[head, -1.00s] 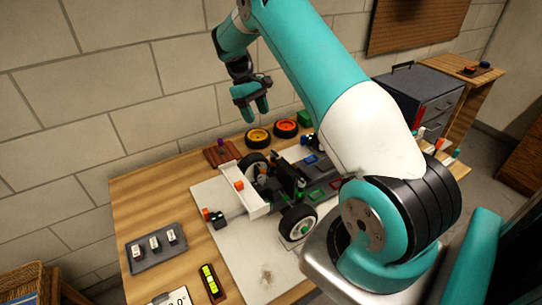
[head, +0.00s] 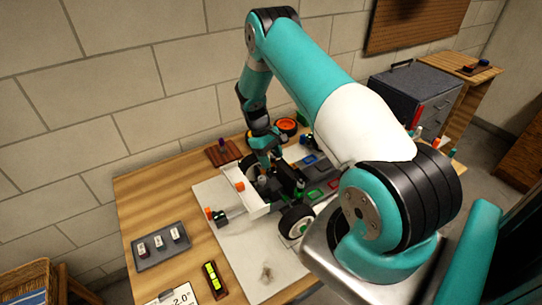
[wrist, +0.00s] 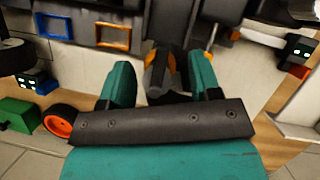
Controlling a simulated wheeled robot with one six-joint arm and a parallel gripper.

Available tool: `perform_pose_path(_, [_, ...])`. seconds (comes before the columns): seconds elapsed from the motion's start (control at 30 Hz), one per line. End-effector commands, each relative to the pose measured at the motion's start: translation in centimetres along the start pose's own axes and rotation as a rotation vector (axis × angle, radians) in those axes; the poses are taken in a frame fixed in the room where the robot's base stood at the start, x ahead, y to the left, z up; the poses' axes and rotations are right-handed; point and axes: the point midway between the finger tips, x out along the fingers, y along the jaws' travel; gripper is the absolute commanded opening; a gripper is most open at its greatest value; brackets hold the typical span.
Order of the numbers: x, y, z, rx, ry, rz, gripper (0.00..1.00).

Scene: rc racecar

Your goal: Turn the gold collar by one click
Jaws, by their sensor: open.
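The RC car stands on a pale board on the table, with its white wing (head: 257,200) and a dark wheel with a white hub (head: 297,222) facing me. My gripper (head: 266,153) is low over the car's rear part, pointing down. In the wrist view my gripper (wrist: 158,64) is open, with one teal finger on each side of a short grey part with a gold-orange edge (wrist: 157,76). This part looks like the gold collar, though much of it is hidden. I cannot tell whether the fingers touch it. In the head view my arm hides the collar.
A grey tray (head: 137,257) of small labelled pieces and a yellow level (head: 211,279) lie at the front left. An orange-rimmed wheel (head: 287,125) is behind the car. In the wrist view a green block (wrist: 18,115) is at the left. A grey toolbox (head: 412,94) stands at the back right.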

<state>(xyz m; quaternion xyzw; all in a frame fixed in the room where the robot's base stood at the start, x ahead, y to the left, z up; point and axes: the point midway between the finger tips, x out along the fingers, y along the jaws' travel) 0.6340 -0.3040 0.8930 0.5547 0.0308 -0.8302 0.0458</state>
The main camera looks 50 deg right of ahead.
Motion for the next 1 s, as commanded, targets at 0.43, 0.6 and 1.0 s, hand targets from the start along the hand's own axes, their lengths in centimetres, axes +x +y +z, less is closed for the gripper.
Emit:
perform_pose_path(0.43, [-0.02,0.0,0.01,0.0,-0.001,0.0,0.09])
perform_pose_path(0.6, [-0.03,0.03,0.01,0.0,0.0,0.0,0.09])
perform_pose_path(1.0, [-0.06,0.08,0.01,0.001,0.0,0.001,0.09])
